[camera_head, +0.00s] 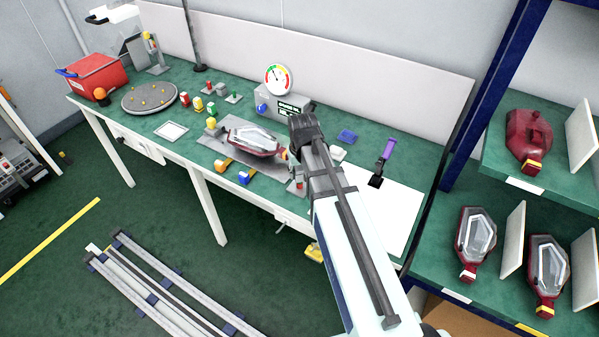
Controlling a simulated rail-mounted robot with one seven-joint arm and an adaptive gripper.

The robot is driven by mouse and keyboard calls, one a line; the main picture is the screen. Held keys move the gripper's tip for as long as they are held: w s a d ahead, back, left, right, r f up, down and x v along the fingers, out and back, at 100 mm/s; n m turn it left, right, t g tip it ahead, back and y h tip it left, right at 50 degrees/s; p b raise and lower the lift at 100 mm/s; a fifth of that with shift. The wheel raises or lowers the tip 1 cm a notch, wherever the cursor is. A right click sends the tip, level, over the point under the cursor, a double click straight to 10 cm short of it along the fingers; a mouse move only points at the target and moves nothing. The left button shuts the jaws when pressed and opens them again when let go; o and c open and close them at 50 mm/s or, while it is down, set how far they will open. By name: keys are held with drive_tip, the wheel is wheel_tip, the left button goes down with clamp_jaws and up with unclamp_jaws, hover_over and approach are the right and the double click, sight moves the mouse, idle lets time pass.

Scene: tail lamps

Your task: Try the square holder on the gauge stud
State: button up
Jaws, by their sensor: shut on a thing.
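My gripper (304,130) is at the far end of my arm, over the right half of the workbench. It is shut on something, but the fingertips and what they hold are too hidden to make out. A tail lamp (252,141) with a clear and red lens lies on a grey mat just left of my gripper. A round dial gauge (278,79) stands on a grey box (282,103) behind it, with a blue knob-like part (262,107) at the box's left. I cannot tell which small part is the gauge stud, and I cannot pick out the square holder.
Small coloured parts (197,104) stand left of the gauge box, near a round tray (149,98) and a red bin (96,74). A purple-handled tool (387,152) stands at the right by a white sheet (395,205). Shelves at right hold more lamps (475,243).

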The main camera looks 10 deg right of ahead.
drive_tip(key=shift+r+p, duration=1.05)
drive_tip(key=shift+r, duration=0.5)
drive_tip(key=shift+f, duration=0.1)
